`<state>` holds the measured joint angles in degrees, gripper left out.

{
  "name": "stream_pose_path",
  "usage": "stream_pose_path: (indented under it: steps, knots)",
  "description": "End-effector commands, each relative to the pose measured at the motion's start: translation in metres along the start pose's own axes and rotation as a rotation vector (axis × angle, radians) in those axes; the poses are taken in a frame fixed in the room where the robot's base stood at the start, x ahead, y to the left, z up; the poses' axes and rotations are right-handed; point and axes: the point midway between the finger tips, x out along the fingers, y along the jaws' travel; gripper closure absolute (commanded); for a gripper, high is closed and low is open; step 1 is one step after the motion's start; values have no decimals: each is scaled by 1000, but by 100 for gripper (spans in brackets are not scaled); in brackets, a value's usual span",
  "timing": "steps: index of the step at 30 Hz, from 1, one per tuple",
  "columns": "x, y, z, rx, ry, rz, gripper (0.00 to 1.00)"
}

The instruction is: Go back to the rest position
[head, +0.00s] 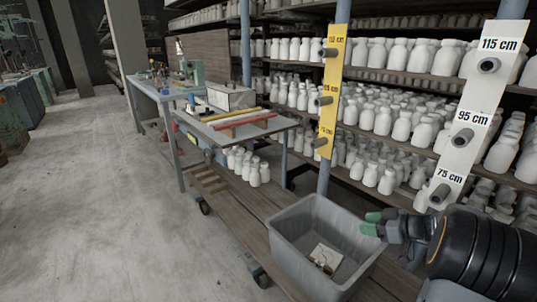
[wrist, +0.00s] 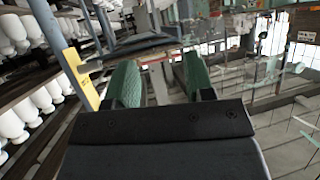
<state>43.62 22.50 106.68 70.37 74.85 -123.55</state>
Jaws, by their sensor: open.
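My gripper (head: 372,223) reaches in from the right in the head view, above the right rim of a grey bin. Its green fingertips also show in the wrist view (wrist: 160,82), spread apart with nothing between them. The gripper is open and empty. The grey bin (head: 292,247) stands on a low wooden platform, and a small pale piece (head: 325,256) lies on its floor.
A yellow board (head: 331,90) and a white board (head: 478,110) with pegs and height labels stand before shelves of white jars (head: 390,120). A table (head: 235,127) with red and yellow bars stands behind the bin. The concrete floor (head: 80,200) at left is clear.

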Motion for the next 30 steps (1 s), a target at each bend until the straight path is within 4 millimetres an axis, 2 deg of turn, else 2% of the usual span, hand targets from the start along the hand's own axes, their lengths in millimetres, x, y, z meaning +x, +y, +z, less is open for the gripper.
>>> stream_pose_path:
  steps: [1,5,9,15,21,24,30]
  knots:
    - [-2,-13,-25,22,-32,-25,51]
    - [-3,-63,-81,147,-195,-95,51]
    - [-14,-130,-141,299,-436,-103,51]
    - [-51,-208,-206,450,-715,61,51]
    - [-92,-253,-252,518,-814,309,51]
    - [-107,-265,-267,537,-810,410,51]
    - [-124,-277,-284,557,-776,531,51]
